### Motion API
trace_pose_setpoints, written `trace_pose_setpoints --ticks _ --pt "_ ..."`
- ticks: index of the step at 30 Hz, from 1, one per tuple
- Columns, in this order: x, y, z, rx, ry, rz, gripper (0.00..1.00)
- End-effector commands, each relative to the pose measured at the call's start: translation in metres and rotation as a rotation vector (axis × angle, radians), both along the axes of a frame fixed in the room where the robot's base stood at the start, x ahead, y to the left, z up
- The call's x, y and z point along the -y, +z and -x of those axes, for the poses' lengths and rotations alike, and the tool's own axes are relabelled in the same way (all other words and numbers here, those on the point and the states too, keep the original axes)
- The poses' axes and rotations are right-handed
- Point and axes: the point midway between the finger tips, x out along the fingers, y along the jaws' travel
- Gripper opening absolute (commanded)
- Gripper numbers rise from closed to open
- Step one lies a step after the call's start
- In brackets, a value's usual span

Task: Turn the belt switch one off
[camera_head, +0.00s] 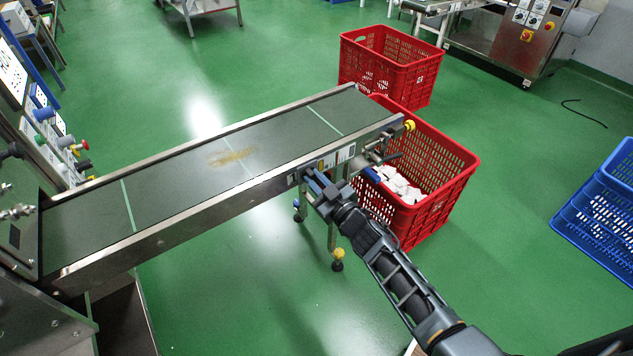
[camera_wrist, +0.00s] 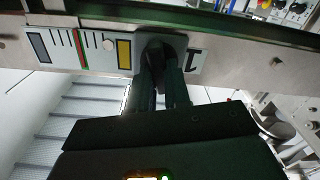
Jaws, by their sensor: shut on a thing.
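The conveyor belt (camera_head: 170,180) slopes across the head view, with a metal side rail. My gripper (camera_head: 312,182) is at the near side of this rail, towards its right end. In the wrist view, my gripper (camera_wrist: 160,88) is shut on the black knob of the belt switch (camera_wrist: 154,56). The knob sits on a grey plate fixed to the metal rail. The fingers hide most of the knob, so its exact angle is hard to tell. In the head view my gripper covers the switch.
A red crate (camera_head: 450,170) with white packets stands under the belt's right end. Another red crate (camera_head: 390,55) stands behind it. Blue crates (camera_head: 605,195) are at the far right. Green floor is free in front of the belt.

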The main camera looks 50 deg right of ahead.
Motion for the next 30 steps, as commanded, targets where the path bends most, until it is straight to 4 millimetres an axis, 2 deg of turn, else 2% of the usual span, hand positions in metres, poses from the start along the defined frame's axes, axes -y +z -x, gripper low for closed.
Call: trace_pose_setpoints --ticks 30 --pt "-0.0044 -0.0058 -0.0013 -0.264 0.001 0.922 0.00"
